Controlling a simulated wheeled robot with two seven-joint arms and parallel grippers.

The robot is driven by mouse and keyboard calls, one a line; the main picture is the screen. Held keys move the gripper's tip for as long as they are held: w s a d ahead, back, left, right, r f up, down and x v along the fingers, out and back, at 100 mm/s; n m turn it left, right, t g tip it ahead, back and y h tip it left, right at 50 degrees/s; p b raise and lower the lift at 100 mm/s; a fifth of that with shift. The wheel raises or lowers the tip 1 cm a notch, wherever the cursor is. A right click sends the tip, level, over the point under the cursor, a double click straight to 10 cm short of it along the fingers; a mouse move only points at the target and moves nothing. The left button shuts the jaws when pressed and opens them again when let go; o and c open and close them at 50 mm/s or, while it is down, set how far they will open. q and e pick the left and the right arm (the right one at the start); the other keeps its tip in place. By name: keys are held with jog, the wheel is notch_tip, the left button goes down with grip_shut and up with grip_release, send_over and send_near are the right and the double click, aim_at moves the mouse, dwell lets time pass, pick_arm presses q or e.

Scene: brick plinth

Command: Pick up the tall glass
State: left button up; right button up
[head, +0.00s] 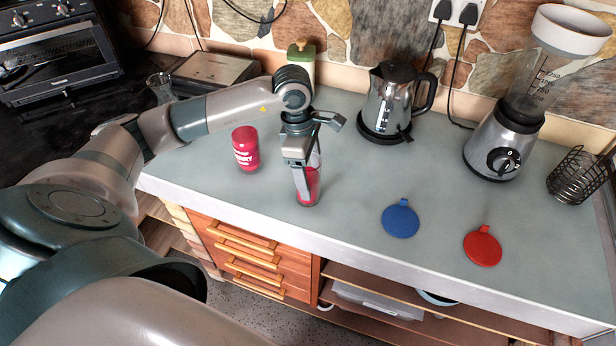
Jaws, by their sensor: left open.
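A tall clear glass with red contents (313,187) stands upright on the grey counter (350,215), left of the blue coaster. My left gripper (302,184) points down at it from above, with a finger in front of the glass. The gripper is open; it and its wrist hide much of the glass's upper part and left side. I cannot tell whether a finger touches the glass. My right gripper is not in view.
Behind are a kettle (389,105), a blender (497,140) and a green canister (303,58). A wire holder (577,177) stands far right.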

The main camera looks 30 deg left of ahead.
pick_arm(q)
jog(key=c, duration=1.6)
jog(key=shift+o, duration=0.2)
jog(key=shift+w+r, duration=0.1)
jog(key=shift+r, duration=0.3)
jog(key=shift+r+b, duration=1.2)
jog(key=shift+r, duration=0.25)
jog(key=shift+d+r, duration=0.2)
jog(key=shift+r, duration=0.1)
jog(key=s+d+r+b, duration=0.4)
jog(key=s+d+r, duration=0.2)
jog(key=d, duration=0.3)
jog(key=shift+s+d+r, duration=0.15)
jog(key=shift+r, duration=0.2)
